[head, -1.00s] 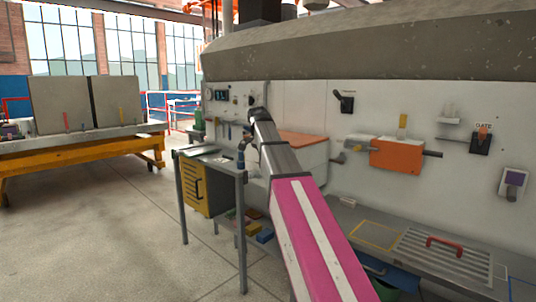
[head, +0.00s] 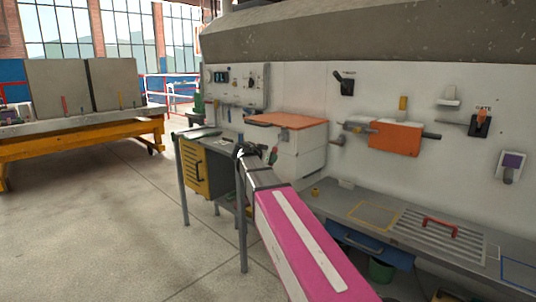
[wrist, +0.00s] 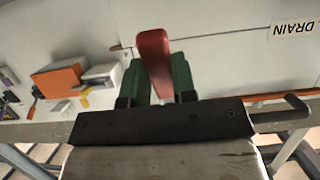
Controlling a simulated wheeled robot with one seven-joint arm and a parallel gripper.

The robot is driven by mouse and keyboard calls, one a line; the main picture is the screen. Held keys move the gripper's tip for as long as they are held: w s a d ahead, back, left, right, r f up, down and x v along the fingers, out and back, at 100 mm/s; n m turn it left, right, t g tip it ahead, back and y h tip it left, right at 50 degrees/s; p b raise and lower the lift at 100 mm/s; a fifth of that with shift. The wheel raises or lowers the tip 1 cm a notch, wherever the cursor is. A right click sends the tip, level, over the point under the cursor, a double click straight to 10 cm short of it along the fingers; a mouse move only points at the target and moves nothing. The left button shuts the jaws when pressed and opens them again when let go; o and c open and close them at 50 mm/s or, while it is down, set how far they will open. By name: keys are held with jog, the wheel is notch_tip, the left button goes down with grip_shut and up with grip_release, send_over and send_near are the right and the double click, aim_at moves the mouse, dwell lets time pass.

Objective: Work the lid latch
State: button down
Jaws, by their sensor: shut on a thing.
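The white box (head: 305,150) with an orange lid (head: 287,119) stands at the far end of the bench in the head view. My gripper (wrist: 158,80) has green fingers in the wrist view, shut on a red lever handle (wrist: 153,50), which I take to be the lid latch. The handle stands up between the fingers, in front of a pale surface. In the head view my gripper (head: 266,153) is small, at the box's front left, partly behind my arm. The latch's base and pivot are hidden.
An orange wall box (head: 395,138) and a GATE lever (head: 481,122) are on the white panel. A grate with a red handle (head: 441,225) lies on the bench. A yellow cabinet (head: 195,167) stands left. The floor at left is clear.

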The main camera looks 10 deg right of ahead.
jog(key=shift+w+d+f+t+h, duration=0.55)
jog(key=shift+d+f+t+h, duration=0.2)
jog(key=shift+f+h, duration=0.2)
jog(key=shift+w+d+f+t+h, duration=0.2)
jog(key=shift+w+d+t+h, duration=0.2)
jog(key=shift+h, duration=0.2)
jog(key=shift+w+d+f+t+h, duration=0.25)
jog(key=shift+d+t+h, duration=0.15)
jog(key=shift+h, duration=0.15)
jog(key=c, duration=0.9)
grip_release()
jog(key=shift+d, duration=0.1)
jog(key=v, duration=1)
jog(key=shift+s+a, duration=0.25)
jog(key=shift+a, duration=0.1)
